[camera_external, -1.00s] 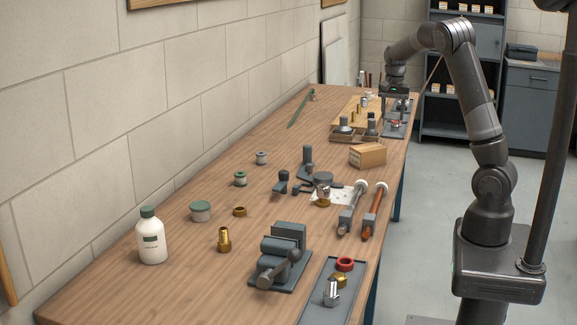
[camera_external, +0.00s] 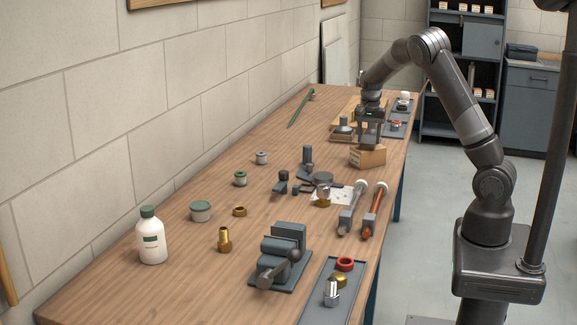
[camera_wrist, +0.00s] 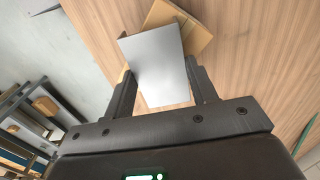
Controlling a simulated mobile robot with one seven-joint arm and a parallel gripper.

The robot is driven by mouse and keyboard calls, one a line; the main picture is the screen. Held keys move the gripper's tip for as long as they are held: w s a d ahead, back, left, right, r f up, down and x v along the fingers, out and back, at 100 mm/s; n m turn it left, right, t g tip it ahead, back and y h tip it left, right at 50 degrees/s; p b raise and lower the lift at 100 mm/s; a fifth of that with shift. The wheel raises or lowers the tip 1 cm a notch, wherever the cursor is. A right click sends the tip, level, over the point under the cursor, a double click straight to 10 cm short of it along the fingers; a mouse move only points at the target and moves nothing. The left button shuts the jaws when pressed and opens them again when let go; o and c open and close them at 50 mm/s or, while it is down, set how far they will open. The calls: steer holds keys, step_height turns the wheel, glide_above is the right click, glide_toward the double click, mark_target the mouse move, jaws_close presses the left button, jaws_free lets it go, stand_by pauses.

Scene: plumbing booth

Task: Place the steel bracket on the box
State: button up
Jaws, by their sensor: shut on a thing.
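The steel bracket (camera_wrist: 156,62) shows in the wrist view as a smooth grey plate between my gripper's fingers. My gripper (camera_external: 369,139) is shut on it. In the wrist view the two fingers of my gripper (camera_wrist: 160,82) stand on either side of the plate. The box (camera_external: 369,158) is a small cardboard block on the bench, directly below my gripper in the external view. In the wrist view the box (camera_wrist: 201,38) shows behind the bracket, which hides much of it. I cannot tell whether the bracket touches the box.
A wooden tray of fittings (camera_external: 345,133) stands just behind the box. Two pipe tools (camera_external: 373,212) and a white sheet (camera_external: 330,195) lie in front of it. A grey vise (camera_external: 284,252) stands nearer. The bench's right edge is close to the box.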

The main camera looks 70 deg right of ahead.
mark_target(369, 139)
steer(key=shift+f, duration=0.1)
steer(key=o, duration=1)
steer(key=shift+o, duration=0.2)
step_height(369, 139, up, 12)
